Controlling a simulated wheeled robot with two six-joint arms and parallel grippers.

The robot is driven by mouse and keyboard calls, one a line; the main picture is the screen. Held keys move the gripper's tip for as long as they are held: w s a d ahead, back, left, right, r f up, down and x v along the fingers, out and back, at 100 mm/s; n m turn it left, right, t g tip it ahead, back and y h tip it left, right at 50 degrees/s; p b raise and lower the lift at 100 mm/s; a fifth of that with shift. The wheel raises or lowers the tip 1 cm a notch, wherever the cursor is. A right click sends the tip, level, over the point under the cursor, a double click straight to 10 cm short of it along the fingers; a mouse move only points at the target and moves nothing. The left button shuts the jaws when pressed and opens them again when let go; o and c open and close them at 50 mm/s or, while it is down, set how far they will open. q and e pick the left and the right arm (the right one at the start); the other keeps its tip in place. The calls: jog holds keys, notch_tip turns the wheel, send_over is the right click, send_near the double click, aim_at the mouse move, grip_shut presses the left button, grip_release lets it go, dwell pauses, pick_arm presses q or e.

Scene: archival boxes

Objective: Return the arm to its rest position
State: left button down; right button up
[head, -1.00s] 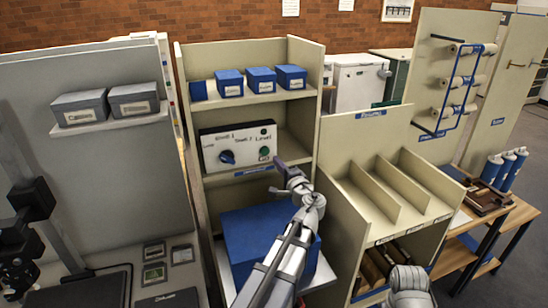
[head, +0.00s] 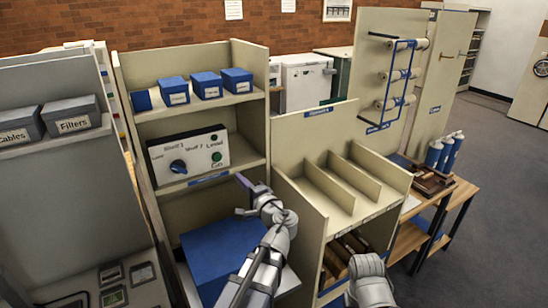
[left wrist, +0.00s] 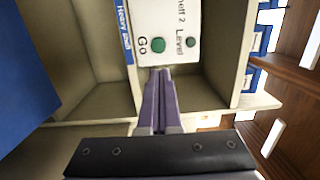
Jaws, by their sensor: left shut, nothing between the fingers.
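My left gripper (head: 243,182) is shut and empty. In the head view it shows in front of the shelf unit, just right of and below the control panel (head: 188,153). The white panel has a blue knob (head: 178,166), a green Level button (head: 213,140) and a green Go button (head: 216,157). In the left wrist view the purple fingers (left wrist: 160,75) are closed together and point toward the panel, near the Go button (left wrist: 158,45). I cannot tell whether they touch it. My right gripper is out of view; only a grey part of my right arm shows.
Small blue boxes (head: 207,86) stand on the top shelf. A divider unit (head: 318,150) stands close on the right. Grey boxes (head: 72,112) sit at left. Open floor (head: 480,210) lies far right.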

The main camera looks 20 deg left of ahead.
pick_arm(q)
jog(key=s+d+f+n+g+h, duration=0.2)
jog(key=s+d+f+g+h, duration=0.15)
jog(key=d+f, duration=0.35)
jog(key=s+d+f+n+g+h, duration=0.2)
jog(key=s+d+f+g+h, duration=0.25)
jog(key=f, duration=0.45)
jog(key=s+d+f+g+h, duration=0.1)
jog(key=s+d+f+h, duration=0.1)
jog(key=s+d, duration=0.4)
jog(key=s+d+f+g+h, duration=0.1)
jog(key=s+d+f+h, duration=0.2)
jog(key=s+d, duration=0.3)
jog(key=d+f, duration=0.1)
jog(key=d, duration=0.3)
jog(key=shift+s+d+m+g+h, duration=0.2)
jog(key=shift+d+m+g+h, duration=0.1)
jog(key=shift+d+g, duration=0.1)
jog(key=shift+f, duration=0.1)
dwell(4.3)
